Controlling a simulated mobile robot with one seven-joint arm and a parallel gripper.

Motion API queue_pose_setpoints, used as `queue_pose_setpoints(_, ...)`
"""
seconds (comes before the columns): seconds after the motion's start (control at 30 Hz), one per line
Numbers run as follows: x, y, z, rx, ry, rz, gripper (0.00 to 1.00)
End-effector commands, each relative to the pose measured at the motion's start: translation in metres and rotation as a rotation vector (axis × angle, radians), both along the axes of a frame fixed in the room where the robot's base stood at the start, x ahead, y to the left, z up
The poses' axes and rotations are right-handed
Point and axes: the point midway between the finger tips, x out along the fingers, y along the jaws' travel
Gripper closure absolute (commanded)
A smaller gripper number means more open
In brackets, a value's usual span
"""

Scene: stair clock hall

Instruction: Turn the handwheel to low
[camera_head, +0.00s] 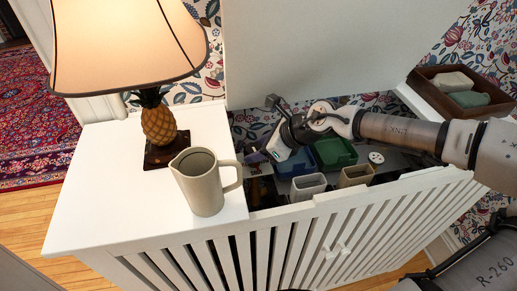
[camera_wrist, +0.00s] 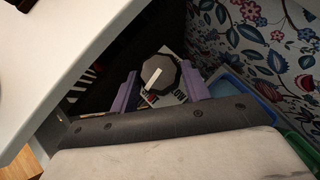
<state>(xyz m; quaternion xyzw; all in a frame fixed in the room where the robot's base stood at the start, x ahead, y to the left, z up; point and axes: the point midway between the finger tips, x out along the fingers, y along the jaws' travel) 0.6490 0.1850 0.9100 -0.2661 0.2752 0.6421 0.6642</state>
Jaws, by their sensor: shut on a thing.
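The handwheel (camera_wrist: 162,70) shows in the wrist view as a dark grey, many-sided knob with a white pointer bar across its face. It sits in front of a pale plate (camera_wrist: 182,93) with dark lettering that I cannot read fully. My gripper (camera_wrist: 158,74) has its purple fingers on either side of the knob and is shut on it. In the head view my gripper (camera_head: 256,157) reaches down into the open white cabinet (camera_head: 330,235), at its left inner end. The handwheel is hidden in that view.
A raised white lid (camera_head: 310,50) stands behind my arm. A jug (camera_head: 203,183) and a pineapple lamp (camera_head: 157,122) stand on the cabinet top at left. A wooden tray (camera_head: 446,104) lies at right.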

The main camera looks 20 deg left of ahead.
Motion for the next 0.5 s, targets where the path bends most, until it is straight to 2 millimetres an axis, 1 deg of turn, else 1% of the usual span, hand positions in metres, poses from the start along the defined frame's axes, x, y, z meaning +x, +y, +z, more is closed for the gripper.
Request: queue_pose_setpoints(0.5,0.0075,0.0026,-0.0042,0.006,-0.001,0.457,0.76)
